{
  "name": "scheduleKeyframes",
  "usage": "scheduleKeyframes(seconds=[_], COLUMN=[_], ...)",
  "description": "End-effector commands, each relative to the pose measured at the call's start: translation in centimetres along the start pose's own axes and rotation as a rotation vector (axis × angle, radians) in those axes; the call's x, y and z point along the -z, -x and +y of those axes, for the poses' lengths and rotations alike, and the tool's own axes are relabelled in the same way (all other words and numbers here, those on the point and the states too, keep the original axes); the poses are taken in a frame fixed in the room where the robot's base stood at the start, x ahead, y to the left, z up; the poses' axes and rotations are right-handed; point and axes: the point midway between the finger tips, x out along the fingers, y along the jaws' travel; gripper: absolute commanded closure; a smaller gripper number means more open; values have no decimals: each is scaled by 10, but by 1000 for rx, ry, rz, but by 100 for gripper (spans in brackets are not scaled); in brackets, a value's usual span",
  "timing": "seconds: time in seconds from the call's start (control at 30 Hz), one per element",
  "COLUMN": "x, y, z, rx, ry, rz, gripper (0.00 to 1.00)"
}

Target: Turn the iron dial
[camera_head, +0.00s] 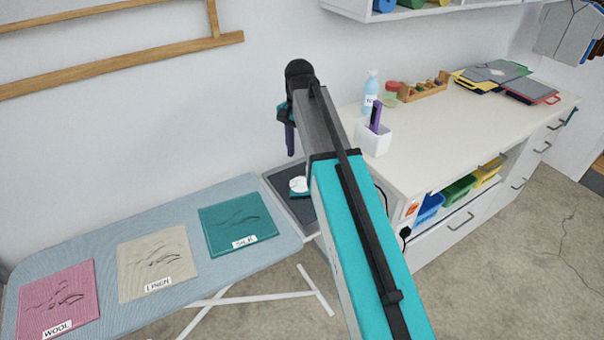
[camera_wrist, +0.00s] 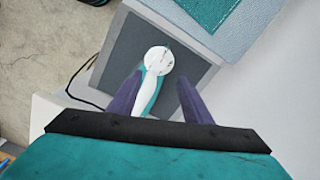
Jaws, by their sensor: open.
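The iron (camera_head: 299,186) sits on a dark rest pad at the right end of the ironing board, partly hidden by my arm in the head view. In the wrist view its white handle (camera_wrist: 147,94) and round white dial (camera_wrist: 158,60) with small dark marks face the camera. A teal part of the iron shows beside the handle. My gripper (camera_head: 290,152) is above the iron. In the wrist view its purple fingers (camera_wrist: 160,78) are spread apart on either side of the handle, with the dial just past the tips. Nothing is held.
The ironing board (camera_head: 102,250) carries pink wool, beige linen and teal silk cloths. The dark rest pad (camera_wrist: 119,62) has bare room around the iron. A white counter (camera_head: 450,115) with a spray bottle (camera_head: 370,92) and a white cup (camera_head: 373,139) stands at right. A black cord (camera_wrist: 78,75) runs beside the pad.

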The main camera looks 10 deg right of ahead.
Motion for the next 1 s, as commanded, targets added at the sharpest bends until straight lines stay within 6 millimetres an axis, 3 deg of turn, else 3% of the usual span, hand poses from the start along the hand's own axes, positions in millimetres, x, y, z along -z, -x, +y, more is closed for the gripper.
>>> scheduleKeyframes(seconds=[0.63,1.0], x=[-1,-1], y=[-69,-92], z=[0,-1], rx=[-1,0], ry=[1,2], rz=[-1,0], gripper=[55,55])
